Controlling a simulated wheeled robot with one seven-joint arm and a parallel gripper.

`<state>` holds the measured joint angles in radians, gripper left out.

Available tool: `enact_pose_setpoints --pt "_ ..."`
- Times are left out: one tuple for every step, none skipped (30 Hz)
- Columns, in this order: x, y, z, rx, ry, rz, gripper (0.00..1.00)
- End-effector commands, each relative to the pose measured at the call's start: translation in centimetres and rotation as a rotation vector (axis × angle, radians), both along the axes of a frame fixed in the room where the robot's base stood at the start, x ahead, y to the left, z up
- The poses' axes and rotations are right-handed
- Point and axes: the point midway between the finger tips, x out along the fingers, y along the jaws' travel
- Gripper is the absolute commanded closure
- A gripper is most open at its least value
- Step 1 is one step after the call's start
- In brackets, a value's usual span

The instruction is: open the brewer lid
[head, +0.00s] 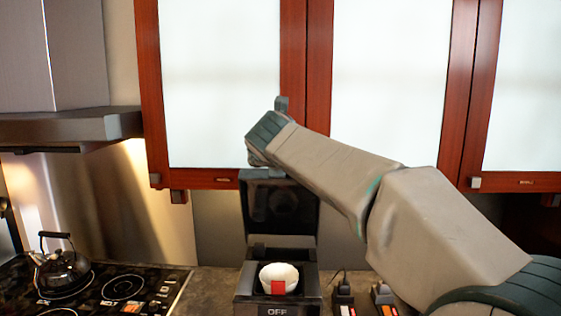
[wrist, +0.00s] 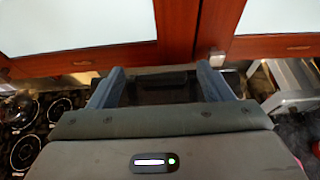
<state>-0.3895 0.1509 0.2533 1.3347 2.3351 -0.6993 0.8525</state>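The brewer (head: 278,308) stands on the counter, low in the middle of the head view, with "OFF" on its front. Its dark lid (head: 280,207) stands raised, about upright, at the back. A white filter cup (head: 279,276) with a red patch shows in the open top. My gripper (wrist: 161,72) has its two fingers wide apart in the wrist view, with a dark panel between and beyond them, likely the lid. In the head view my arm's end is above the lid, and only one finger shows; I cannot tell whether it touches the lid.
Wall cabinets with white panels (head: 220,85) and red-brown frames are close behind and above my gripper. A stove (head: 95,288) with a black kettle (head: 63,268) is at the left, under a range hood (head: 70,125). Small items (head: 344,299) stand right of the brewer.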

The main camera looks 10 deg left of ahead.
Motion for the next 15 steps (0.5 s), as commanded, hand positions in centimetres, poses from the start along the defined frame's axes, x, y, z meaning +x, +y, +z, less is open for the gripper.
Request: enact_pose_setpoints --pt "0.0 -0.1 -0.1 -0.001 0.001 -0.001 0.27" --pt "0.0 -0.1 -0.1 0.000 0.002 -0.002 0.27" --pt "0.0 -0.1 -0.1 0.000 0.002 -0.002 0.27" --pt "-0.1 -0.1 0.0 0.000 0.001 -0.002 0.27" --pt "-0.3 -0.2 0.0 0.000 0.001 -0.002 0.27" --pt "-0.6 -0.2 0.2 0.000 0.000 -0.002 0.27" --pt "-0.9 -0.3 0.3 0.001 -0.001 -0.001 0.27" --pt "-1.3 -0.3 0.4 0.000 -0.001 -0.002 0.27" --pt "-2.0 -0.4 0.7 0.000 -0.001 -0.002 0.27" --pt "-2.5 -0.4 0.9 0.000 -0.002 -0.001 0.27" --pt "-3.1 -0.5 1.1 0.001 -0.003 0.000 0.27" --pt "-4.0 -0.6 1.5 0.002 -0.003 -0.001 0.27" --pt "-4.6 -0.7 1.8 0.002 -0.003 -0.001 0.27" --pt "-5.3 -0.7 2.1 0.001 -0.004 0.000 0.27" --pt "-6.2 -0.9 2.4 0.001 -0.003 -0.001 0.27"
